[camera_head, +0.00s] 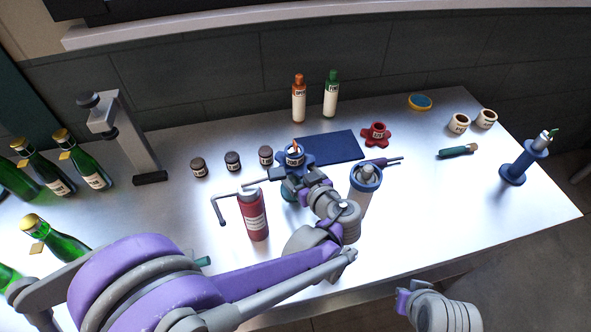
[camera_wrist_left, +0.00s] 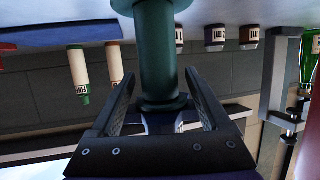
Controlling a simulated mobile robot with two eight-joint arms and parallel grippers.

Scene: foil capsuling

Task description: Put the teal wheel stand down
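The teal wheel stand (camera_wrist_left: 157,55) is a smooth post with a round flange, between the two fingers of my left gripper (camera_wrist_left: 161,75) in the wrist view. A finger lies on each side of it; I cannot tell whether they press on it. In the head view the stand (camera_head: 290,190) is mostly hidden behind my left gripper (camera_head: 300,178), low over the table. Its foot is hidden, so contact with the table is unclear. A blue wheel-shaped piece with a labelled pot (camera_head: 294,157) shows just behind. Part of my right arm shows at lower right, without its gripper.
Several small dark jars (camera_head: 233,161), a navy mat (camera_head: 332,147) and a red wheel-shaped pot (camera_head: 376,135) lie behind. The table's right part has free room.

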